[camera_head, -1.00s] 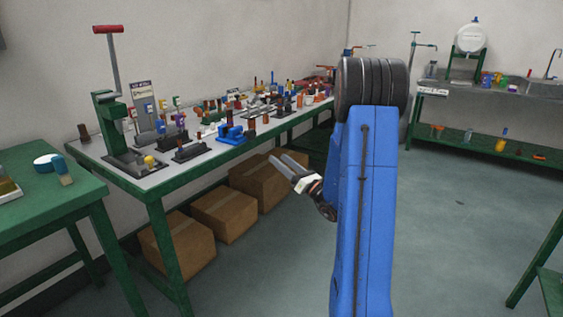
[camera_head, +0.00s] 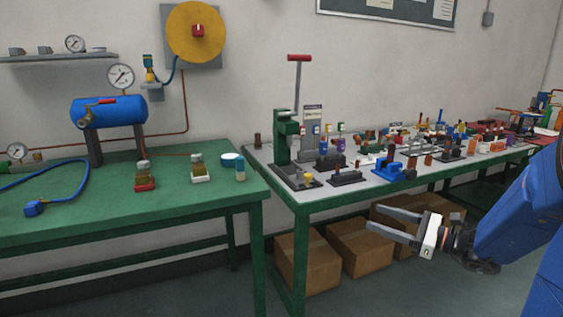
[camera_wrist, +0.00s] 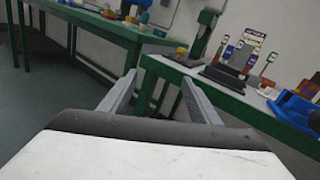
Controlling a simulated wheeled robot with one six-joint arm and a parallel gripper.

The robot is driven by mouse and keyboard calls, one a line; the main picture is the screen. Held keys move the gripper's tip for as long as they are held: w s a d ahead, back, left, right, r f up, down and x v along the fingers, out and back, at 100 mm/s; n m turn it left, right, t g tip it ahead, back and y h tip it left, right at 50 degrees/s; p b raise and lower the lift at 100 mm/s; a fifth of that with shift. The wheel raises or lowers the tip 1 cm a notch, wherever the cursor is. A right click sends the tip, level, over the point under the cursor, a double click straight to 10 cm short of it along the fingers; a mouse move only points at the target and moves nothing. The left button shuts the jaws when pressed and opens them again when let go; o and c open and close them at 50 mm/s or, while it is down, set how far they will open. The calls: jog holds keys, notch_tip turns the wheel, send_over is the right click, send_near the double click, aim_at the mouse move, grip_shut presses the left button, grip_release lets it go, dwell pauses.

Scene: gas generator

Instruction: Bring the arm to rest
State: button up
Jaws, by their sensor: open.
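My gripper (camera_head: 381,222) is at the right of the head view, in front of the grey-topped table (camera_head: 345,202) and at about the height of its front edge. Its two grey fingers point left and are spread apart with nothing between them. In the wrist view my gripper (camera_wrist: 160,88) also shows open and empty, with the table's green frame (camera_wrist: 225,98) beyond the fingers. My blue arm reaches in from the right edge of the head view. No contact with the table can be seen.
A green table (camera_head: 95,212) on the left holds a blue tank (camera_head: 108,112) and small bottles. A green press (camera_head: 290,140) and many small parts stand on the grey-topped table. Cardboard boxes (camera_head: 308,262) sit below it. Floor shows in front.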

jog(key=s+a+f+n+g+h, duration=0.2)
jog(key=s+a+n+g, duration=0.3)
jog(key=s, duration=0.4)
jog(key=s+a+f+n+g+h, duration=0.35)
jog(key=s+a+n, duration=0.3)
jog(key=s, duration=0.35)
jog(key=s+d+n+t+h, duration=0.2)
jog(key=s+d+n+h, duration=0.7)
jog(key=s+d+n, duration=0.1)
jog(key=shift+s+d+r+n+t, duration=0.15)
jog(key=shift+s+d+n+t, duration=0.2)
jog(key=shift+d+n, duration=0.5)
jog(key=shift+w+a, duration=0.1)
jog(key=shift+a, duration=0.1)
